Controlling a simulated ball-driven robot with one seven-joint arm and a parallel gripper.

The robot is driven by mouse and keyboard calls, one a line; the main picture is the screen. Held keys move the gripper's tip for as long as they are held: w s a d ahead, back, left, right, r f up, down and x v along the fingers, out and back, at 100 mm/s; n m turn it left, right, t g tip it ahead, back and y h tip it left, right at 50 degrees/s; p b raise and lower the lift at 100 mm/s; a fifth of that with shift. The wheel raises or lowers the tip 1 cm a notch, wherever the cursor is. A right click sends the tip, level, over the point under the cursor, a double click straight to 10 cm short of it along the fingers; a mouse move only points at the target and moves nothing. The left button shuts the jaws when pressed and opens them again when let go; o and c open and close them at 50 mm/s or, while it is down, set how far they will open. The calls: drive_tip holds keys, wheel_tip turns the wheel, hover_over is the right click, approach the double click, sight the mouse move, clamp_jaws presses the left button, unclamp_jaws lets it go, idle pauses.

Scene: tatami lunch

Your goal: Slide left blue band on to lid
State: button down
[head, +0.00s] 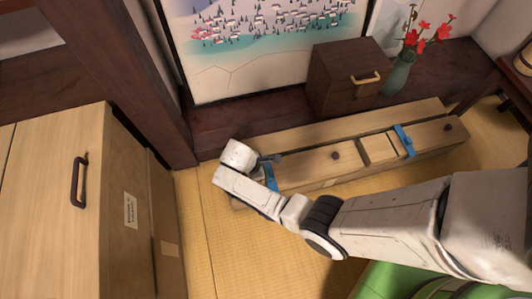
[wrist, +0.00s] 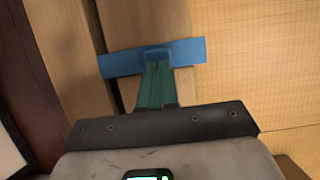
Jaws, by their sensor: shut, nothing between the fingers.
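A long wooden box (head: 305,186) lies on the tatami with a wooden lid (head: 312,165) on top, which has a dark knob (head: 334,155). The left blue band (head: 271,183) is near the box's left end, partly hidden by my gripper. In the wrist view the band (wrist: 120,64) crosses the wood, with a raised tab at its middle. My gripper (wrist: 158,70) is shut and empty. Its green fingertips are at that tab; whether they touch it I cannot tell. In the head view my gripper (head: 266,167) is over the box's left end. The right blue band (head: 404,141) sits farther right.
A pale square section (head: 378,149) lies between the lid and the right band. Behind stand a dark drawer box (head: 343,77) and a vase (head: 397,75) with red flowers. A wooden cabinet (head: 55,200) stands at left.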

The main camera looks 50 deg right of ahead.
drive_tip(key=p+v, duration=0.5)
drive_tip(key=v, duration=0.5)
idle(0.3)
drive_tip(key=s+d+r+m+t+y, duration=0.2)
drive_tip(key=s+r+m+t+y, duration=0.15)
drive_tip(key=s+r+m, duration=1.05)
drive_tip(key=s+r+n+p, duration=0.1)
drive_tip(key=r+p, duration=1.1)
drive_tip(key=r, duration=0.2)
drive_tip(key=s+r+n+p, duration=0.1)
drive_tip(key=s+r+p, duration=0.1)
drive_tip(key=r+p, duration=1.1)
drive_tip(key=shift+s+a+r+n, duration=0.15)
drive_tip(key=shift+s+r+n, duration=0.2)
drive_tip(key=shift+r, duration=0.4)
drive_tip(key=shift+w, duration=0.1)
